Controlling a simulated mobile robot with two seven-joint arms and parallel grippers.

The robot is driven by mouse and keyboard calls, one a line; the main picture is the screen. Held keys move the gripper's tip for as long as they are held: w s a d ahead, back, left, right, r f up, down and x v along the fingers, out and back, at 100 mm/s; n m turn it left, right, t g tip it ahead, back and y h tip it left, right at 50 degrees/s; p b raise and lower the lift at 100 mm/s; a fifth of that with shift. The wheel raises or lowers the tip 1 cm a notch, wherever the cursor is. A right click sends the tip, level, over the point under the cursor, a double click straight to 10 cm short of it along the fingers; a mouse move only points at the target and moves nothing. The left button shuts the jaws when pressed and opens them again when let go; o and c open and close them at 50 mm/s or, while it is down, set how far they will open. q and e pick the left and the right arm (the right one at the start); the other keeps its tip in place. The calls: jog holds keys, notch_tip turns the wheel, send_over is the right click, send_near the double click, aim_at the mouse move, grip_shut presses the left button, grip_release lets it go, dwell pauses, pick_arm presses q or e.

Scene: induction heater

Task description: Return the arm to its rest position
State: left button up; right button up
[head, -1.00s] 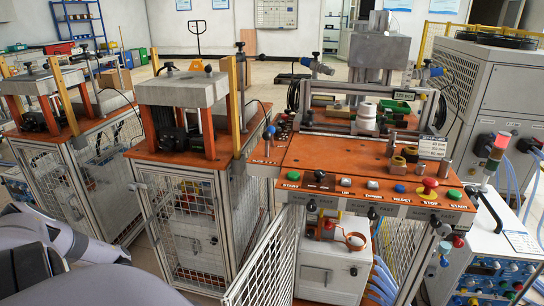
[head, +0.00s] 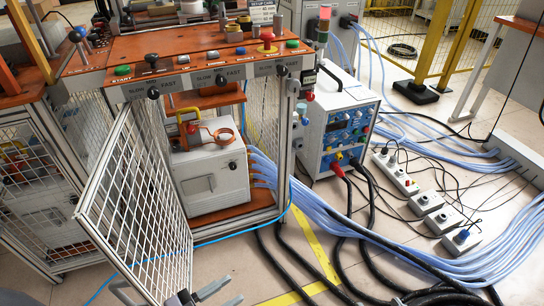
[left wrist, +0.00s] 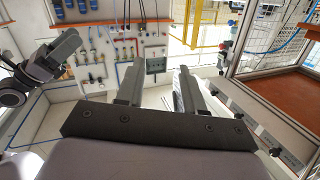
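My left gripper (head: 231,289) shows only in part at the bottom edge of the head view, with pale grey fingertips below the open mesh door. In the left wrist view its two fingers (left wrist: 160,72) stand apart with nothing between them, so it is open and empty. Most of the left arm is below the head picture.
The mesh door (head: 135,195) stands open close above the gripper. The control bench (head: 190,48) is behind it. A blue-fronted power unit (head: 348,130), thick hoses (head: 400,245) and socket boxes (head: 428,202) crowd the floor at right.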

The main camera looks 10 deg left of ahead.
notch_tip(320, 180, down, 4)
jog(key=a+y+b, duration=0.1)
jog(key=a+b, duration=0.1)
jog(key=b, duration=0.5)
pick_arm(q)
jog(key=a+r+n+g+y+p, duration=0.1)
jog(key=r+p, duration=0.5)
jog(key=p, duration=0.7)
jog(key=s+a+r+n+g+y+p, duration=0.1)
jog(key=a+r+n+y+p, duration=0.3)
jog(key=p, duration=0.9)
notch_tip(320, 180, up, 2)
jog(key=n+y, duration=0.2)
jog(key=y, duration=0.1)
jog(key=shift+s+a+n+g+y, duration=0.3)
jog(key=shift+g+y, duration=0.1)
pick_arm(e)
jog(key=s+d+r+h, duration=0.1)
jog(key=d+r, duration=0.2)
jog(key=r, duration=0.4)
jog(key=s+d+r+h, duration=0.1)
jog(key=s+d+r, duration=0.1)
jog(key=r, duration=0.5)
jog(key=shift+d+r+m+g, duration=0.3)
jog(key=shift+d+r+g, duration=0.1)
jog(key=shift+d, duration=0.3)
pick_arm(q)
jog(key=shift+f, duration=0.1)
pick_arm(e)
jog(key=shift+f, duration=0.1)
